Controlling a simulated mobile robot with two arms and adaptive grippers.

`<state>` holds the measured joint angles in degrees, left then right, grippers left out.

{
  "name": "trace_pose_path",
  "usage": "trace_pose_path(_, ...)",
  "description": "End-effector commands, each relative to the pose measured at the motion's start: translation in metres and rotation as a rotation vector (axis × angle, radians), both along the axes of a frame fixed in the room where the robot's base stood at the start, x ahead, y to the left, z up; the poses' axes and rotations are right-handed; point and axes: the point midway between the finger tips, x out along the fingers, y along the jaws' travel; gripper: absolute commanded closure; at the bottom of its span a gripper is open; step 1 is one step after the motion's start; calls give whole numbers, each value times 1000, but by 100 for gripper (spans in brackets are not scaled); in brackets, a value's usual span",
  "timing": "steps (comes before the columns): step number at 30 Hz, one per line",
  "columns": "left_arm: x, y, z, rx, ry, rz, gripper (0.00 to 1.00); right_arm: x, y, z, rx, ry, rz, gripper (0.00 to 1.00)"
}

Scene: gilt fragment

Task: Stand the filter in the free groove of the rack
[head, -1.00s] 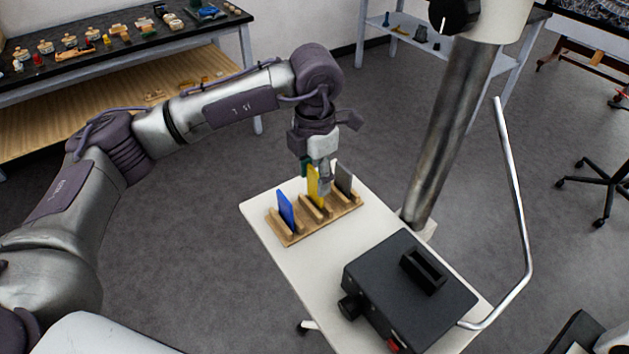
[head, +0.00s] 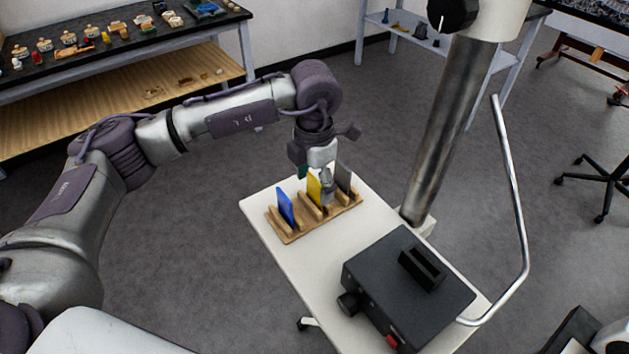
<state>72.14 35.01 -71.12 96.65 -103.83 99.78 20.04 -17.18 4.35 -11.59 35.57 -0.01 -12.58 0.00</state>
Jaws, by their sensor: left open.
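The wooden rack (head: 292,235) stands on the white table, its grooves in a row. A blue filter (head: 285,207) stands upright toward its left end. A yellow filter (head: 314,188) stands near the middle. A grey plate (head: 344,178) stands toward the right end. My left gripper (head: 326,196) is open, low over the rack beside the yellow filter, between it and the grey plate. Its fingers hide part of the rack there. A dark green patch (head: 302,172) shows behind the yellow filter; I cannot tell what it is. My right gripper is out of view.
A black box (head: 380,290) with a slot on top sits on the white table (head: 290,275), nearer than the rack. A thick metal post (head: 440,140) and a bent rail (head: 513,190) stand to the right. A cluttered bench (head: 140,50) is behind.

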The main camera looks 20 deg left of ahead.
Motion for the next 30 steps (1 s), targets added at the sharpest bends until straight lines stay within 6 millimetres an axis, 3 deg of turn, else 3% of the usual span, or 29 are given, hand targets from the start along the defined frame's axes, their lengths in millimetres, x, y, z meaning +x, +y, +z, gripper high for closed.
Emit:
trace_pose_path(5, 1, -1, 13, -2, -4, 0, 24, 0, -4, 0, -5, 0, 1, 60)
trace_pose_path(19, 0, -1, 105, -1, -3, 0, 24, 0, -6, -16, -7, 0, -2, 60)
trace_pose_path(24, 0, 0, 120, -1, -1, 1, 24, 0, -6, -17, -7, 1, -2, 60)
trace_pose_path(30, 0, 0, 123, -1, 1, 0, 24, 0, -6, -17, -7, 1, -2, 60)
